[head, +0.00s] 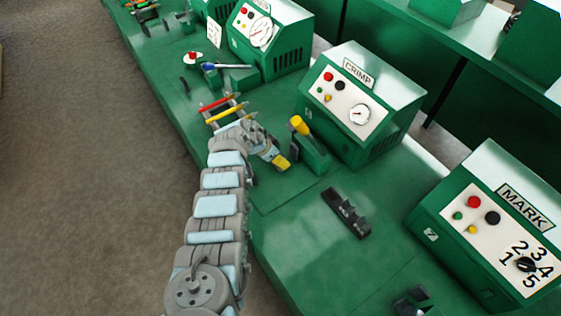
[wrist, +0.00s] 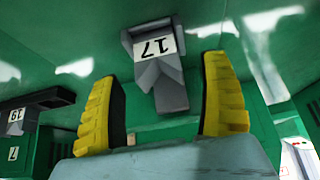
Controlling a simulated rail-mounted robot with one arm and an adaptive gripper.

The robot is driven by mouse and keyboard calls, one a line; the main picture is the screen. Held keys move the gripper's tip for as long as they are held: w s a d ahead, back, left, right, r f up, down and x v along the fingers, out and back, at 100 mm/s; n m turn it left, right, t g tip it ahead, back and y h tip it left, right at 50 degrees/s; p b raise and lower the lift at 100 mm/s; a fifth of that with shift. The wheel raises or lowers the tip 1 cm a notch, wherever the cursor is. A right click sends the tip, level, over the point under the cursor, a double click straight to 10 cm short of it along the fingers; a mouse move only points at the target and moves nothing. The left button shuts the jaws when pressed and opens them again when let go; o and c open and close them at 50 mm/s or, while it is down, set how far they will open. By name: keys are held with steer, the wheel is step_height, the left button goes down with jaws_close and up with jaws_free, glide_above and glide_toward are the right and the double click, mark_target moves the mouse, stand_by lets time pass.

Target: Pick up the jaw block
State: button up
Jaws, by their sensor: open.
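A grey block with a white label reading 17 (wrist: 152,50) shows in the wrist view, which I take to be the jaw block. It appears in the gap between the yellow fingertips of my gripper (wrist: 165,98), with space on both sides. How far it lies beyond the tips is hard to tell. My gripper is open and empty. In the head view my gripper (head: 280,162) is low over the green bench, just left of a green fixture (head: 313,155) in front of the CRIMP machine (head: 362,105). The block cannot be made out clearly there.
A yellow-topped lever (head: 299,125) stands by the fixture. A dark rack (head: 346,213) lies on the bench to the right. The MARK machine (head: 495,230) stands at the right.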

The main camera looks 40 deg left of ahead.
steer(key=shift+b+x, duration=1.2)
steer(key=c, duration=1.3)
